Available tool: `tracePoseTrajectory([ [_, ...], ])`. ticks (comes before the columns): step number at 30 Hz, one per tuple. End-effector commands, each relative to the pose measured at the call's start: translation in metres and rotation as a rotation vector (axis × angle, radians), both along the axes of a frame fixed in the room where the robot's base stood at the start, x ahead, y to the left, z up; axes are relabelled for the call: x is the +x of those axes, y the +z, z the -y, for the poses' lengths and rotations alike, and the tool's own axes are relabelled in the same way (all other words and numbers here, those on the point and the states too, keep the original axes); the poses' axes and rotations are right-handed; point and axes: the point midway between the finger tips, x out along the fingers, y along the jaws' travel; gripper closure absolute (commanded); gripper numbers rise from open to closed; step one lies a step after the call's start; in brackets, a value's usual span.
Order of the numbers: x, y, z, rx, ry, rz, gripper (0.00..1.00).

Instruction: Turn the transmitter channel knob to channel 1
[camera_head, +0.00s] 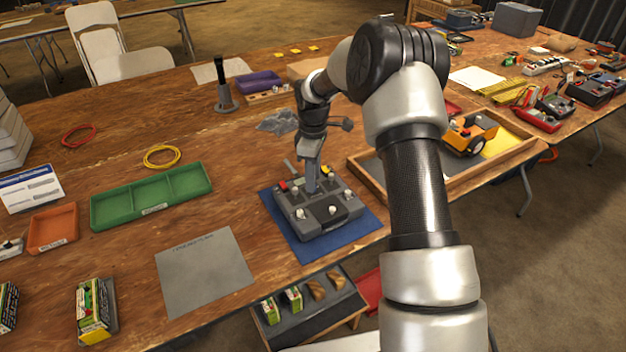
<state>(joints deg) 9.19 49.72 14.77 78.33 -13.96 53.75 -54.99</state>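The transmitter (330,224) is a grey box with several light knobs or sticks and red and yellow parts on top. It lies on a blue mat (362,231) near the table's front edge. My gripper (313,188) points down over the middle of the transmitter's top, at or just above its surface. The fingers are small here, and I cannot tell whether they are open, shut or touching a knob. The channel knob cannot be made out for certain; my gripper and wrist cover part of the top. No channel marking is readable.
A wooden tray (366,178) with a yellow-orange vehicle (468,133) stands right of the transmitter, behind my arm. A green divided tray (152,196) and a grey sheet (204,272) lie to the left. An antenna-like stand (222,88) rises behind.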

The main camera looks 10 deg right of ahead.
Motion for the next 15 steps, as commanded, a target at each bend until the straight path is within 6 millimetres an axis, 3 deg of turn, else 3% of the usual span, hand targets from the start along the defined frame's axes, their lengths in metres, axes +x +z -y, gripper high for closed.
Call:
tracePoseTrajectory([
  [15,0.001,0.124,0.0,0.001,0.001,0.005,0.66],
])
